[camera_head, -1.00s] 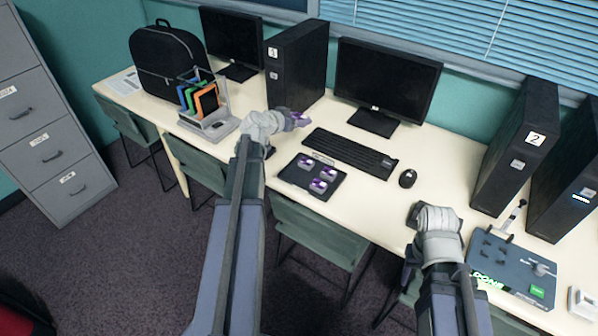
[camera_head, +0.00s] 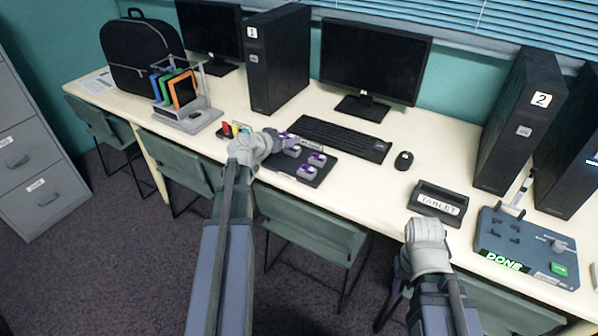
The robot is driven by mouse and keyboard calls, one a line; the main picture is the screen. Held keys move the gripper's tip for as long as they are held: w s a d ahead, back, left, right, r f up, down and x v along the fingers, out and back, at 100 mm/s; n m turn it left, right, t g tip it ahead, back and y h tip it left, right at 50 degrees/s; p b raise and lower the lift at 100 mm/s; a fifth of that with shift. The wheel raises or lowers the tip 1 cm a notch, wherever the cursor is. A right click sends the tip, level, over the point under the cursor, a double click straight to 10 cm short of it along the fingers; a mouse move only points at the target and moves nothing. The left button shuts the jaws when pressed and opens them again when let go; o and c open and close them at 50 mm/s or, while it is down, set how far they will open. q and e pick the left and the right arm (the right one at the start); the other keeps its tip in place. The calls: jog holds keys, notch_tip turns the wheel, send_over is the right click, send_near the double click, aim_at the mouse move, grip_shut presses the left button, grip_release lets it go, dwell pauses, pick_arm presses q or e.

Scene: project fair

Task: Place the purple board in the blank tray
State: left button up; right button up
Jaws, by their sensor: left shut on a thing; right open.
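My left gripper (camera_head: 274,140) is shut on a purple board (camera_head: 288,137), mostly hidden by the fingers. It is at the back left of a black tray (camera_head: 330,158), whose small label is too small to read. Several purple-topped pieces are around the tray: one (camera_head: 291,151) just below the gripper, one (camera_head: 317,158) to the right and one (camera_head: 306,172) at the front. I cannot tell whether the held board touches the tray. My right gripper (camera_head: 424,226) is open at the desk's front edge, its fingertips largely hidden.
A small holder with red, yellow and green items (camera_head: 233,129) is partly behind my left gripper. A black holder labelled TABLET (camera_head: 440,201) and a blue fixture reading DONE (camera_head: 525,250) stand right.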

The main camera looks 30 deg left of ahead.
aim_at(286, 168)
pick_arm(q)
jog(key=shift+f, duration=0.1)
notch_tip(286, 168, down, 10)
jog(key=b, duration=1)
jog(key=shift+r, duration=0.2)
jog(key=shift+f, duration=0.15)
jog(key=o, duration=1.1)
